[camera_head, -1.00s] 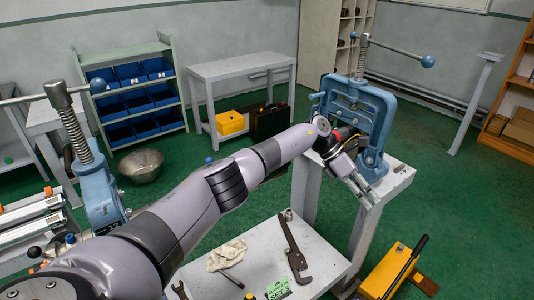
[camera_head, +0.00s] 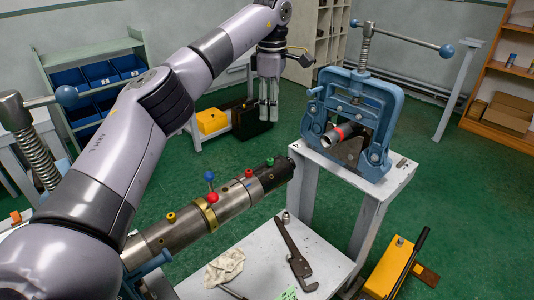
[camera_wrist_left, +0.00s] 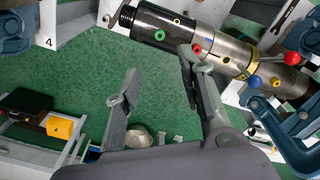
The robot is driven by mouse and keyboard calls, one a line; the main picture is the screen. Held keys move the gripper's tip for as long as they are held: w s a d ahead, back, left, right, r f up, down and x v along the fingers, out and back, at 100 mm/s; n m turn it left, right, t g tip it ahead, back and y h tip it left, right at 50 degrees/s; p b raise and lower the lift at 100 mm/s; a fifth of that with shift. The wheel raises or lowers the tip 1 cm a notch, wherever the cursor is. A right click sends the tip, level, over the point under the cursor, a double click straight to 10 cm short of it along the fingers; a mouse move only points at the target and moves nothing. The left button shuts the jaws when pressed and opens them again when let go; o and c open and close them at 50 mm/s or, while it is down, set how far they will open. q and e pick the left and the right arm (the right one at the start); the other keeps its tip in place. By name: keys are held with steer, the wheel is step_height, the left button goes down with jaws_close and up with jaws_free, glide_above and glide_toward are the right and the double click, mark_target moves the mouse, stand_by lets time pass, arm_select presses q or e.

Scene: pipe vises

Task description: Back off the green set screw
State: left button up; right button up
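The green set screw (camera_head: 269,161) sits on the dark right end of a long steel pipe assembly (camera_head: 232,202). It shows as a green ring-shaped head in the left wrist view (camera_wrist_left: 159,35). A red set screw (camera_head: 248,173) is just left of it. My left gripper (camera_head: 268,121) hangs pointing down, above and beyond the pipe end, apart from it. In the left wrist view its two fingers (camera_wrist_left: 158,62) are spread with nothing between them. The right finger overlaps the pipe's edge near the red screw. My right gripper is not in view.
A blue vise (camera_head: 385,97) holds a short red-banded pipe (camera_head: 338,134) on the stand at right. Blue and red ball knobs (camera_head: 209,176) stick up near the brass collar. A wrench (camera_head: 294,252) and rag (camera_head: 224,268) lie on the low table. A yellow set screw (camera_head: 171,217) is further left.

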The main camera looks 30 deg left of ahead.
mark_target(270, 160)
arm_select(q)
step_height(270, 160, down, 15)
steer(key=shift+a+r+p, duration=0.1)
steer(key=shift+a+p, duration=0.05)
steer(key=shift+p, duration=0.6)
steer(key=shift+f, duration=0.45)
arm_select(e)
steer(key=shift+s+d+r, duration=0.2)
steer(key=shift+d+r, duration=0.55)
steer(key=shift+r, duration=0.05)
arm_select(q)
jaws_close()
